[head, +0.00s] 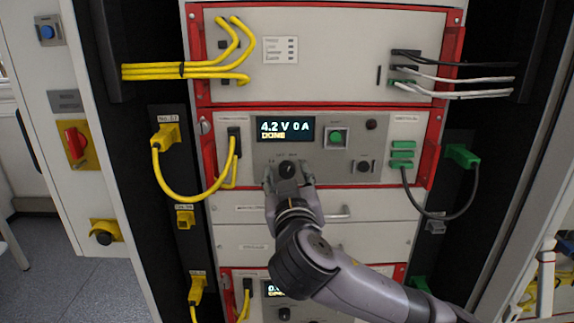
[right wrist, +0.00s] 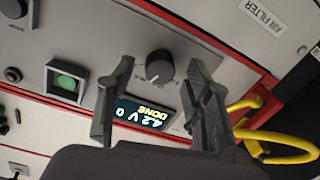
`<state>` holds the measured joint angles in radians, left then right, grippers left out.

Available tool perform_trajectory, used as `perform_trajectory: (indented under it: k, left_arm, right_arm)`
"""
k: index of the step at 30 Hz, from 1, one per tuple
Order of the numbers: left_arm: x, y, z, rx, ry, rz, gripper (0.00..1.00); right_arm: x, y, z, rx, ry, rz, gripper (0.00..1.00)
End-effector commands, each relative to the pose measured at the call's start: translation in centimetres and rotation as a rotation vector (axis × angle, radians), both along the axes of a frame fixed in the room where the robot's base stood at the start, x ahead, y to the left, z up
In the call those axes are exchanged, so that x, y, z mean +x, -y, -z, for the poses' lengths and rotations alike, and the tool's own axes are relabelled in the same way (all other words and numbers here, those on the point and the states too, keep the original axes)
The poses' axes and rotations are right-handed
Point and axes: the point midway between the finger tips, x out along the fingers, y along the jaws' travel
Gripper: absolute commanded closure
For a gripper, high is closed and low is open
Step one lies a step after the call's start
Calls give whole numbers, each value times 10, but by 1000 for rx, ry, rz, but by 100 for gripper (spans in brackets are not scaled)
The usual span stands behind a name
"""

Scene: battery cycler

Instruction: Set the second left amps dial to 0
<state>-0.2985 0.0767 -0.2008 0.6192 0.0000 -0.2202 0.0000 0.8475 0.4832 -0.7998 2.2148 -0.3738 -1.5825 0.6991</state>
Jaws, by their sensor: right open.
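The black round dial (head: 288,169) sits below a display (head: 285,129) on the middle red-framed unit. The display reads 4.2 V 0 A, with DONE below. My right gripper (head: 289,175) is in front of this dial, its fingers open on either side of it. In the right wrist view the dial (right wrist: 160,67) shows between the spread fingertips of the gripper (right wrist: 160,65). I see clear space between the fingers and the dial, and a pale mark on the dial. The lettering around the dial is too small to read. My left gripper is out of view.
A green button (head: 336,137) and another black knob (head: 363,166) are right of the dial. Yellow cables (head: 190,196) loop at the left, and a dark cable (head: 420,210) hangs at the right. A similar unit with a display (head: 273,290) is below, partly behind my arm.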

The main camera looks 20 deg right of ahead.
Motion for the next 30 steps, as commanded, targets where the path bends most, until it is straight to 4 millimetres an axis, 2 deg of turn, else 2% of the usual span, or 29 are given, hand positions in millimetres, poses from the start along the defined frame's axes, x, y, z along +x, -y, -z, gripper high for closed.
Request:
perform_trajectory:
  k: [13,30]
  left_arm:
    - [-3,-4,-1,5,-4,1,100]
    - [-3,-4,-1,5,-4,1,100]
  right_arm:
    - [-3,-1,0,-1,0,1,54]
    - [-3,-1,0,-1,0,1,92]
